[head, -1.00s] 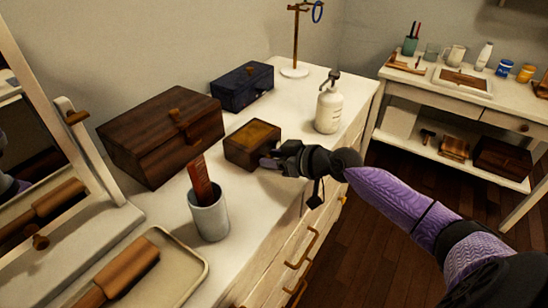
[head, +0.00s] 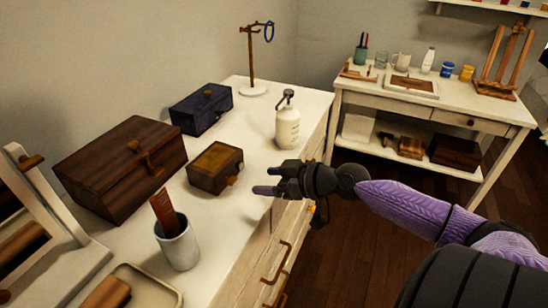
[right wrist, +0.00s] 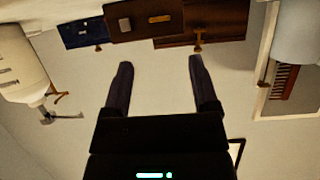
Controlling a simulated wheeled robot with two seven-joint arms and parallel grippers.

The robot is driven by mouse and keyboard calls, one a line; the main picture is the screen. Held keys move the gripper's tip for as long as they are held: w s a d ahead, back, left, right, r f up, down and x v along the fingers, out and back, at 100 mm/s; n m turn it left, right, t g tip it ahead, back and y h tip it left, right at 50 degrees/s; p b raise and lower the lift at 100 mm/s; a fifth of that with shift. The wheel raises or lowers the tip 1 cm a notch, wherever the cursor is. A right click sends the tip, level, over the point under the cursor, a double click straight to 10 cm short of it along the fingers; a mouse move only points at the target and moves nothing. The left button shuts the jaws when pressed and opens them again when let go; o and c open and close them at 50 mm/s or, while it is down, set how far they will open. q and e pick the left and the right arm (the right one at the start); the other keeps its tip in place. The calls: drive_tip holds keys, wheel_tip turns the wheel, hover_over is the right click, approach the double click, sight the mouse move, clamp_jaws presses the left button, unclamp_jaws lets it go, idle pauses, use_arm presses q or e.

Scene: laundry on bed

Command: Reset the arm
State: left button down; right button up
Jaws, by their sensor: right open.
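My right gripper (head: 264,181) is open and empty above the front edge of the white dresser (head: 238,204), its fingers pointing left. In the right wrist view its two fingers (right wrist: 160,75) are spread with nothing between them. A small wooden box (head: 215,167) sits just left of the fingertips, apart from them. It also shows in the right wrist view (right wrist: 145,20), beyond the fingers. My purple-sleeved right arm reaches in from the right. My left gripper is not in view.
A white pump bottle (head: 288,125) stands behind my right gripper. A large wooden box (head: 118,165), a dark blue box (head: 201,108), a ring stand (head: 251,60) and a cup with a comb (head: 178,246) are on the dresser. A side table (head: 440,115) stands at the back right.

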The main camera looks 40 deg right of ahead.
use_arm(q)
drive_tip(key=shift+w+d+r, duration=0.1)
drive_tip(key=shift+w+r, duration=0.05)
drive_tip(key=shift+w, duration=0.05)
use_arm(e)
drive_tip(key=shift+s+d+r, duration=0.2)
drive_tip(key=shift+s, duration=0.3)
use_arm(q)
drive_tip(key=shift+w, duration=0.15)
use_arm(e)
drive_tip(key=shift+d+f, duration=0.1)
